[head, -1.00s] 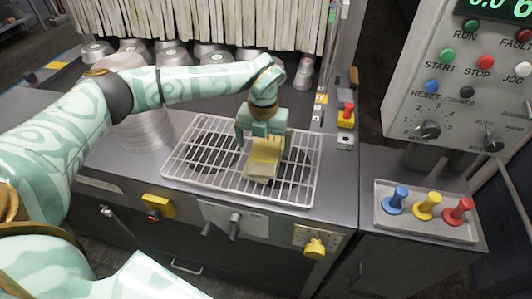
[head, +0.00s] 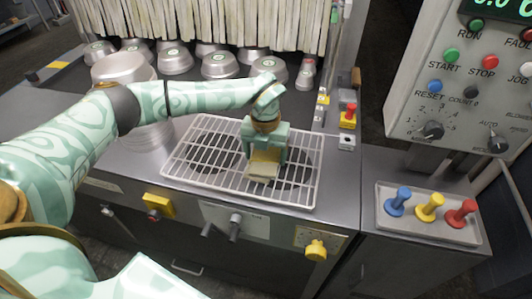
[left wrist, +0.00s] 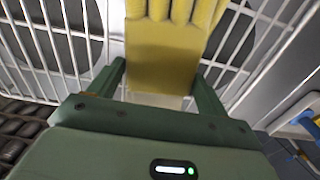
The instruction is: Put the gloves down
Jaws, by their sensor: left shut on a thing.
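My left gripper (head: 264,148) is shut on the yellow gloves (head: 264,168), over the white wire rack (head: 190,181) on the grey machine top. In the left wrist view the gloves (left wrist: 165,55) lie between the two green fingers (left wrist: 160,85), with their glove fingers pointing to the top edge and the rack's wires (left wrist: 60,50) on both sides. The gloves' lower end is close to the wires in the head view. I cannot tell whether it touches them. My right gripper is not in view.
A pan stack (head: 128,72) stands left of the rack, and several upturned pans (head: 220,66) sit behind it under a strip curtain (head: 200,20). A red button (head: 348,113) is at the right. A tray (head: 430,232) holds blue, yellow and red pegs below the control panel (head: 455,95).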

